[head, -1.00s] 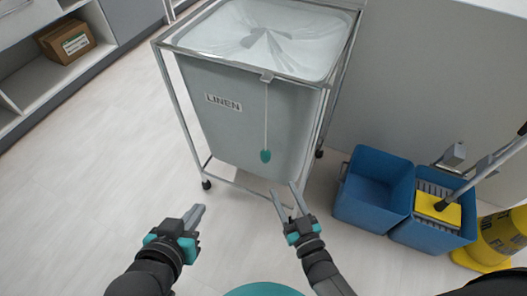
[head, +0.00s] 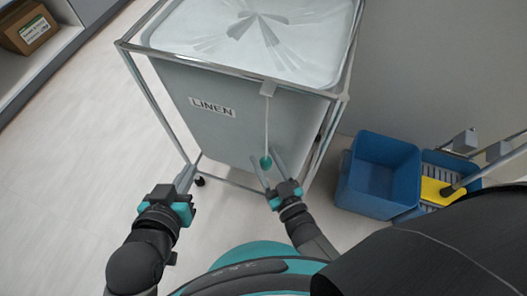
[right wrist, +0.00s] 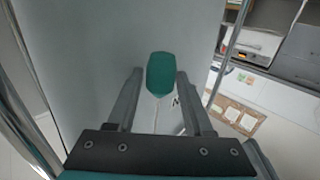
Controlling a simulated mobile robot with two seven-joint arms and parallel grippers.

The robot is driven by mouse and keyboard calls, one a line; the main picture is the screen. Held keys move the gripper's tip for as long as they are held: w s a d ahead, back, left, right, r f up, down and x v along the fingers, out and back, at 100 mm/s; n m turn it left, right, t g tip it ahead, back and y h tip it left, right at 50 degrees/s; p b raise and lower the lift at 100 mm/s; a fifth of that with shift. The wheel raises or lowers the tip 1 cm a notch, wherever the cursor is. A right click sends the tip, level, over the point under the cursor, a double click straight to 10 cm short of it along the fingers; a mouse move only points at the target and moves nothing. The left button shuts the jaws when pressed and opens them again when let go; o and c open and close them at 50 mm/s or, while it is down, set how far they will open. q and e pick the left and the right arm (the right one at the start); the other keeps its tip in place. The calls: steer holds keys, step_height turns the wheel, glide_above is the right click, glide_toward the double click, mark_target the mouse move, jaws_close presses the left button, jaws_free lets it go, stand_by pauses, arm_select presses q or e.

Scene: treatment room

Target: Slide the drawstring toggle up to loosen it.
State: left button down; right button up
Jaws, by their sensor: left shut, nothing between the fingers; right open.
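The teal drawstring toggle (head: 266,162) hangs on a pale cord (head: 267,120) down the front of the linen hamper (head: 215,125). My right gripper (head: 265,156) is open, with its fingers either side of the toggle in the head view. In the right wrist view the toggle (right wrist: 160,73) shows between the two fingertips (right wrist: 159,76), with gaps on both sides and no visible contact. The cord runs down from it in that view. My left gripper (head: 186,178) is shut and empty, left of the hamper's lower front.
A blue bucket (head: 378,175) stands to the right. Open floor (head: 75,190) lies to the left.

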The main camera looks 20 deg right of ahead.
jaws_close()
stand_by(0.4)
stand_by(1.0)
